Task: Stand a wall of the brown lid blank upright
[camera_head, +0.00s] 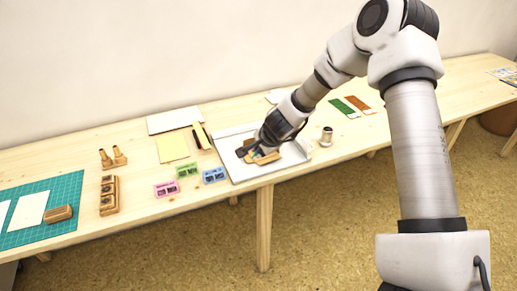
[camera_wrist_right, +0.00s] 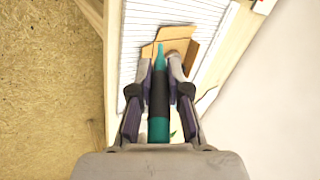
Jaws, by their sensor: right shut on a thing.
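The brown lid blank (camera_head: 265,158) lies on a white ribbed tray (camera_head: 245,173) in the middle of the table. In the right wrist view the blank (camera_wrist_right: 178,36) shows flat panels and flaps that look set at angles; I cannot tell which wall stands upright. My right gripper (camera_head: 266,147) is over the blank. In the right wrist view the gripper (camera_wrist_right: 160,72) is shut on a teal tool (camera_wrist_right: 158,125) with a black band. The tool's narrow tip reaches over the blank; I cannot tell whether it touches. My left gripper is not in view.
Pink (camera_head: 166,189), green (camera_head: 187,170) and blue (camera_head: 214,175) inkpads lie left of the tray. A yellow sheet (camera_head: 172,147) lies behind the inkpads. A wooden block (camera_head: 109,195) and green mat (camera_head: 65,190) are farther left.

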